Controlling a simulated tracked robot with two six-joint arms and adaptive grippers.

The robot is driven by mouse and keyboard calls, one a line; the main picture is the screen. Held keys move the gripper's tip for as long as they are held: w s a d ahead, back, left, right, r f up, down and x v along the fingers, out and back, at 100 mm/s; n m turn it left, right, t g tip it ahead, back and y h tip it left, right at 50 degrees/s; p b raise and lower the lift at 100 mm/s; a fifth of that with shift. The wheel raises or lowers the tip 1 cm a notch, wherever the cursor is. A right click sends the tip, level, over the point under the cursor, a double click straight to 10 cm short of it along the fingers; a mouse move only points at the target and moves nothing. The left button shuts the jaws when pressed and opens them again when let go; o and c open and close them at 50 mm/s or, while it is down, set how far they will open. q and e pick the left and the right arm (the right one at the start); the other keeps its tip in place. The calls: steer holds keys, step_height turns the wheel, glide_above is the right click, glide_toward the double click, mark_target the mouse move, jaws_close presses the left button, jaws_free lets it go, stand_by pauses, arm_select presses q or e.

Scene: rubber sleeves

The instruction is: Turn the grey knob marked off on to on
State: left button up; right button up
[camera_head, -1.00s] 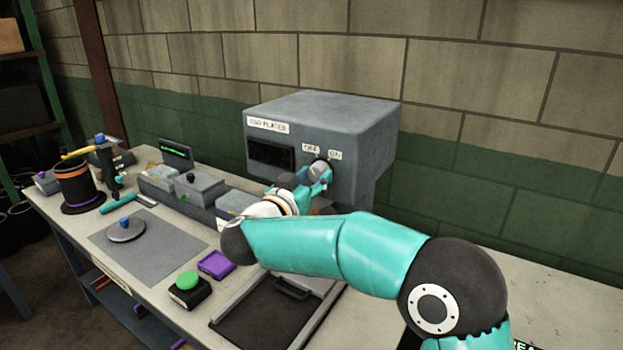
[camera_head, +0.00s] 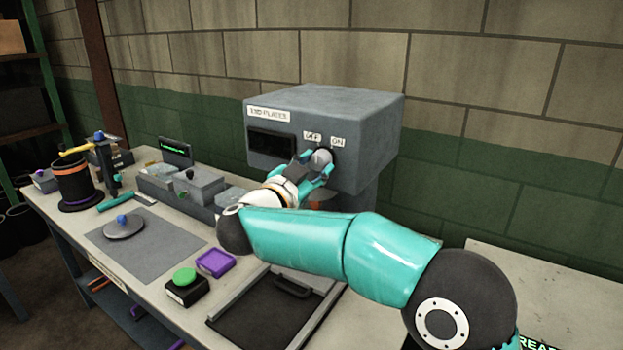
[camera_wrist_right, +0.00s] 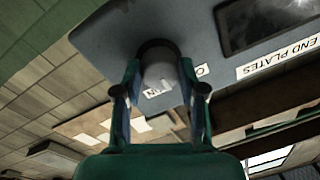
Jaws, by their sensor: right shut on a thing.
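The grey knob (camera_head: 320,157) is on the front of a grey box (camera_head: 360,145), below the small OFF label (camera_head: 312,136) and ON label (camera_head: 338,142). My right gripper (camera_head: 317,168) is shut on the knob, with one teal finger on each side of it. In the right wrist view, the knob (camera_wrist_right: 158,72) sits between the two fingertips and shows a pale mark on its face. I cannot tell for sure which label the knob points to. My left gripper is not in view.
The box carries an END PLATES label (camera_head: 268,114) and a dark window (camera_head: 272,144). On the bench below are a green button (camera_head: 184,275), a purple tray (camera_head: 216,262) and a dark tray with a handle (camera_head: 265,318). A block wall (camera_head: 500,130) stands behind.

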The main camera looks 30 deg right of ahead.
steer(key=m+b, duration=0.2)
steer(key=m, duration=0.1)
steer(key=m+b, duration=0.1)
steer(key=shift+d+f+m+h, duration=0.1)
steer(key=shift+f+m+h, duration=0.2)
steer(key=shift+m, duration=0.1)
steer(key=shift+r+m+g+b, duration=0.15)
steer(key=shift+m+g+b, duration=0.15)
steer(key=shift+m+b, duration=0.65)
steer(key=shift+m, duration=0.25)
steer(key=o, duration=1.1)
steer(key=shift+s+d, duration=0.1)
steer(key=shift+d, duration=0.05)
steer(key=shift+o, duration=0.2)
steer(key=shift+r, duration=0.1)
steer(key=shift+a, duration=0.2)
